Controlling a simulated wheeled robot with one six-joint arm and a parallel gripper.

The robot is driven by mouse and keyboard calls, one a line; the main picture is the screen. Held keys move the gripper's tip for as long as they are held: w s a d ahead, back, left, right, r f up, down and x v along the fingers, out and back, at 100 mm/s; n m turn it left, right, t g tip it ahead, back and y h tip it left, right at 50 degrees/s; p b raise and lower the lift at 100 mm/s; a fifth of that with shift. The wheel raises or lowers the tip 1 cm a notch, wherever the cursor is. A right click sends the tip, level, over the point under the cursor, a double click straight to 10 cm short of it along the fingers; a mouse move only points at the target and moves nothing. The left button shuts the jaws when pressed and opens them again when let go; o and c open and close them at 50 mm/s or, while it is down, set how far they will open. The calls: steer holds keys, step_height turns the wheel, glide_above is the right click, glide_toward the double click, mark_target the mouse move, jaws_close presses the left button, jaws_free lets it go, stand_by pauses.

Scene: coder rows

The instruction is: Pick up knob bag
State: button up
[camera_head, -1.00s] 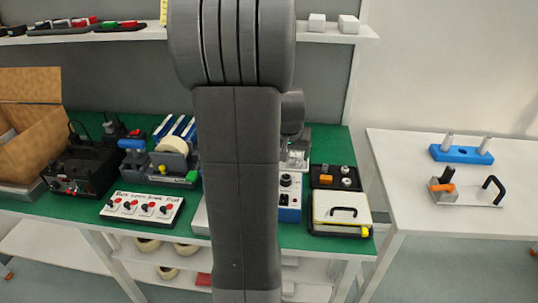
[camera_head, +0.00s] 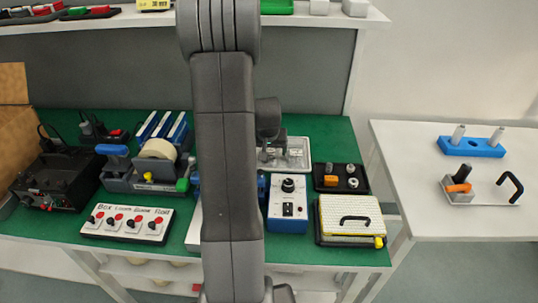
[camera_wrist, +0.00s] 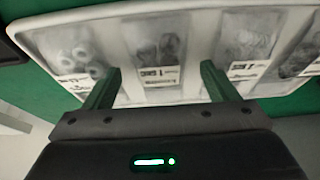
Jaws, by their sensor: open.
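In the wrist view, a white tray (camera_wrist: 190,14) holds several clear bags with white labels. One bag with dark pieces (camera_wrist: 160,55) lies between my fingers, a bag with white round pieces (camera_wrist: 75,45) is at the left, and a bag with grey contents (camera_wrist: 245,40) is at the right. The labels are too small to read, so I cannot tell which is the knob bag. My gripper (camera_wrist: 161,68) is open and empty, its green fingers apart over the tray's near edge. In the head view the tray (camera_head: 305,153) shows partly behind my arm.
A blue-and-white box (camera_head: 287,205) and a case with a black handle (camera_head: 350,218) stand in front of the tray. A black tray with knobs (camera_head: 340,178) is to its right. A tape dispenser (camera_head: 150,170) and switch panel (camera_head: 127,223) are at the left.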

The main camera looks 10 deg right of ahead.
steer(key=shift+w+f, duration=0.2)
steer(key=shift+f, duration=0.15)
steer(key=c, duration=1.1)
